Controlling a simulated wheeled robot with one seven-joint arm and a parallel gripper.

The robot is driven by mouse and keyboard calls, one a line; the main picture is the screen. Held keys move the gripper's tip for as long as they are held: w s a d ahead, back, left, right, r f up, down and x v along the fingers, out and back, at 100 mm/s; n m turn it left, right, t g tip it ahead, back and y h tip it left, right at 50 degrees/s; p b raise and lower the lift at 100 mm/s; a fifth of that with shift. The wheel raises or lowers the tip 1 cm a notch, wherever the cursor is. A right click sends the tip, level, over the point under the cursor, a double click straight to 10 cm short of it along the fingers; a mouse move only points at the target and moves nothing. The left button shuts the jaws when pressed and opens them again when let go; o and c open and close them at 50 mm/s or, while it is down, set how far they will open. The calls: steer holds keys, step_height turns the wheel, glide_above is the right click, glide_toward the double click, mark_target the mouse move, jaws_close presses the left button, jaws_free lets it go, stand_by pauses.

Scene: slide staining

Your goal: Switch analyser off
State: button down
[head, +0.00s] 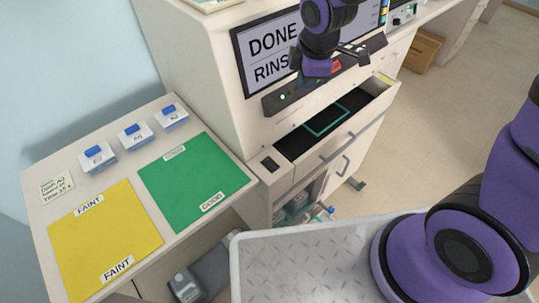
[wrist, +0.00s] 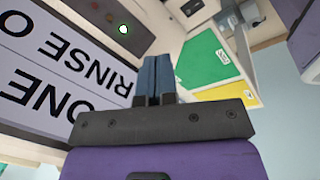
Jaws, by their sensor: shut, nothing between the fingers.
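The analyser (head: 205,75) is a cream cabinet with a dark-framed screen (head: 270,55) reading "DONE" and "RINSE", partly covered by my arm. Below the screen is a dark control strip (head: 300,97) with a lit green light (head: 282,97) at its left end. A red patch (head: 336,68) shows further right on the strip, close to my gripper. In the wrist view the screen text (wrist: 60,75) is upside down and the green light (wrist: 123,29) shows above it. My gripper (wrist: 155,62) is shut and empty, close in front of the analyser's face. Its fingertip contact cannot be told.
An open drawer (head: 375,97) with a dark inside sticks out below the strip. A side table holds a green mat (head: 190,180), a yellow mat (head: 105,235) and several blue-topped boxes (head: 136,137). A grey tray (head: 300,265) is in front. A cardboard box (head: 422,52) lies on the floor.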

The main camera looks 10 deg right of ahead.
mark_target(272, 163)
steer(key=s+a+f+n+g, duration=0.1)
steer(key=a+f+n, duration=0.6)
steer(key=f, duration=0.6)
steer(key=shift+s+a+f, duration=0.15)
steer(key=shift+a+f, duration=0.05)
steer(key=shift+f, duration=0.2)
steer(key=shift+f, duration=0.1)
steer(key=f, duration=0.4)
steer(key=w+f, duration=0.1)
steer(key=f, duration=0.4)
steer(key=a+f, duration=0.1)
steer(key=f, duration=0.3)
steer(key=shift+w+f, duration=0.25)
steer(key=shift+f, duration=0.1)
steer(key=shift+f, duration=0.15)
steer(key=shift+s+d, duration=0.1)
steer(key=shift+s, duration=0.05)
steer(key=shift+s+d+r, duration=0.25)
steer(key=shift+s+d, duration=0.1)
steer(key=shift+s, duration=0.15)
